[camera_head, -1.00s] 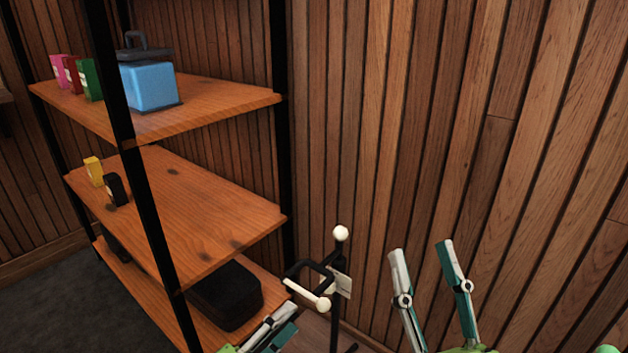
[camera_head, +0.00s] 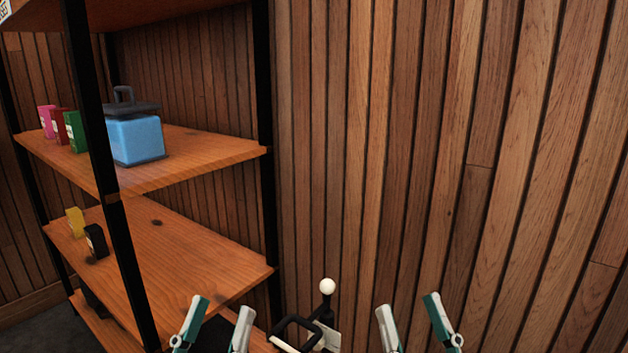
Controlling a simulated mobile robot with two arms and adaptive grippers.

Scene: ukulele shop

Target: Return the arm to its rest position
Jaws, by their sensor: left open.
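My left gripper (camera_head: 218,312) is at the bottom edge, left of centre, in front of the shelf unit. Its two fingers point up and stand apart, with nothing seen between them. My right gripper (camera_head: 407,302) is at the bottom, right of centre, in front of the slatted wall. Its fingers are also apart, with nothing seen between them. The lower parts of both grippers and the arms are below the frame.
A wooden shelf unit (camera_head: 205,235) with black posts stands at left. It holds a blue case (camera_head: 135,140), small coloured boxes (camera_head: 76,132) and a black item (camera_head: 96,241). A black stand with a white knob (camera_head: 327,286) rises between my grippers. A slatted wall (camera_head: 400,150) closes the back.

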